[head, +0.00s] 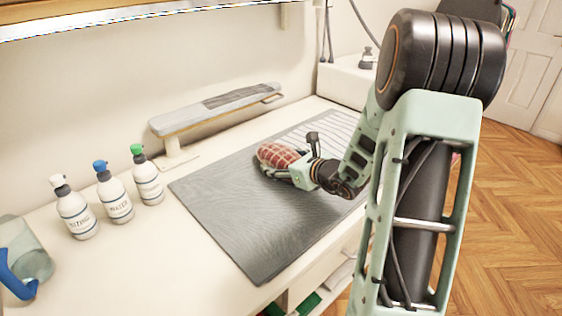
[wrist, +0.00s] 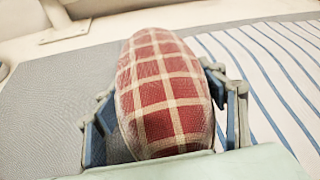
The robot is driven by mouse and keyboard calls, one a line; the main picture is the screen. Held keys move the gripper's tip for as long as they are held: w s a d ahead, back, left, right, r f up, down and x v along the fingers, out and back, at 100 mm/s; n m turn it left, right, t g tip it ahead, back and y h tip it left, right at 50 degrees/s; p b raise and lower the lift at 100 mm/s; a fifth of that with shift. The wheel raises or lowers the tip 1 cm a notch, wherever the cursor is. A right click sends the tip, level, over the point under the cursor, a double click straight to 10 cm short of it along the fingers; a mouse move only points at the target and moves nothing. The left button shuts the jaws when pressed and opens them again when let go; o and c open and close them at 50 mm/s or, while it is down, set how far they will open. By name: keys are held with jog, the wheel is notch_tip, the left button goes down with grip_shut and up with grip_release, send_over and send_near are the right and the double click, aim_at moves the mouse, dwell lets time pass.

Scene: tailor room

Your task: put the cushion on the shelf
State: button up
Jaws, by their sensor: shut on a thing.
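The cushion (head: 275,156) is red with a cream check and has a rounded, oblong shape. It is over the grey mat on the table in the head view. My gripper (head: 287,170) is shut on its near end. In the wrist view the cushion (wrist: 165,90) fills the middle, with the blue-grey fingers of my gripper (wrist: 165,115) on both sides of it. I cannot tell whether the cushion touches the mat. A shelf edge (head: 110,12) runs along the top left of the head view; its upper surface is hidden.
Several white bottles (head: 115,195) and a clear jug with a blue handle (head: 25,265) stand at the left. A small ironing board (head: 215,108) stands behind the grey mat (head: 230,225). The mat's front part is bare. Striped cloth (head: 320,133) lies at its right.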

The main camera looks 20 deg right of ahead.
aim_at(282, 150)
jog(key=shift+r, duration=0.6)
notch_tip(282, 150, up, 3)
jog(key=shift+f+p, duration=0.2)
jog(key=shift+p, duration=0.15)
jog(key=s+r, duration=0.2)
jog(key=r, duration=0.1)
jog(key=s+r+p, duration=0.1)
jog(key=s+r, duration=0.2)
jog(key=shift+s+d, duration=0.1)
jog(key=s+a+p+v, duration=0.1)
jog(key=a+v, duration=0.1)
jog(key=v, duration=0.7)
jog(key=w+a+f+n+g+y, duration=0.1)
jog(key=a+f+n+y, duration=0.1)
jog(key=a+f, duration=0.1)
jog(key=w+a+f+n+g+y, duration=0.1)
jog(key=a+f+n+g+y, duration=0.1)
jog(key=a+f+n+y, duration=0.1)
jog(key=w+a+f+n+g+y, duration=0.1)
jog(key=a+f+n+y, duration=0.1)
jog(key=a, duration=0.3)
jog(key=shift+w+a+f+n+g+y, duration=0.1)
jog(key=shift+a+f+n+g+y, duration=0.1)
jog(key=shift+f, duration=0.2)
jog(key=shift+w+a+f+n+g+y, duration=0.1)
jog(key=shift+a+f+g, duration=0.1)
jog(key=shift+f, duration=0.2)
jog(key=shift+a+f, duration=0.2)
jog(key=shift+a, duration=0.05)
jog(key=shift+n+g, duration=0.3)
